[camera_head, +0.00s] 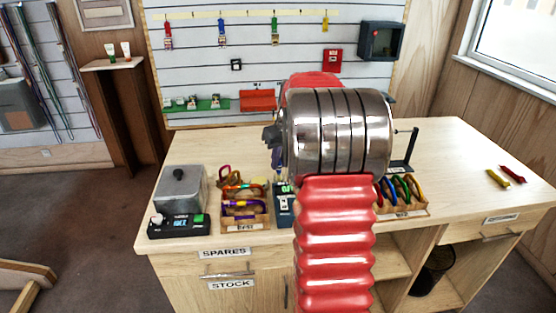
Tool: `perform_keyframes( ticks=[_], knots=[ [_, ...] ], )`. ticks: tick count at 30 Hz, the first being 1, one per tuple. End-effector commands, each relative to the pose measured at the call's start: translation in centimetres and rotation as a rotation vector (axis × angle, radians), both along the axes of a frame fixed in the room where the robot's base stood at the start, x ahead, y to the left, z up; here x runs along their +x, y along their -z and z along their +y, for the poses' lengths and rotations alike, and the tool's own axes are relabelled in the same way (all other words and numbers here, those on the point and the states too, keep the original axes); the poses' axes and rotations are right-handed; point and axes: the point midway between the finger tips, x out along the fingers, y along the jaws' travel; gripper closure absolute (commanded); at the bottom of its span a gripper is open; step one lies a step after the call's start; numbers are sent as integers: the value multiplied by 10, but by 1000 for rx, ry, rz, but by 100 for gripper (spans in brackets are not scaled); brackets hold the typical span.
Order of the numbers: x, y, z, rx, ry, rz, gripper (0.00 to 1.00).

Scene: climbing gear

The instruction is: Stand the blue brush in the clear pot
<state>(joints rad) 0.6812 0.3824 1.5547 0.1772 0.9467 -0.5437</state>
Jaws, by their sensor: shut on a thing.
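My gripper (273,142) shows as a dark shape at the left edge of my silver arm link, above the counter. It is shut on a slim blue thing, which looks like the blue brush (278,160) and hangs roughly upright below the jaws. Most of the gripper and part of the brush are hidden or too small to make out. I cannot pick out the clear pot; my arm hides the middle of the counter.
The wooden counter (460,160) holds a grey box (180,187), a black device (179,226), a wooden tray of coloured gear (245,224), a dark blue box (284,207) and a tray of coloured rings (405,212). A black stand (411,150) rises right of my arm. The counter's right side is mostly clear.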

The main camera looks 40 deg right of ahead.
Motion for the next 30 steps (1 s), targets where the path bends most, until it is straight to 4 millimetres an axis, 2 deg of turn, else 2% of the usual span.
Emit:
perform_keyframes(
  ticks=[18, 19, 27, 30],
  knots=[
    [0, 7, 1, 0, -1, 0, 100],
    [0, 7, 1, 0, -1, 0, 84],
    [0, 7, 1, 0, -1, 0, 65],
    [1, 7, 1, 0, -1, 0, 63]
  ],
)
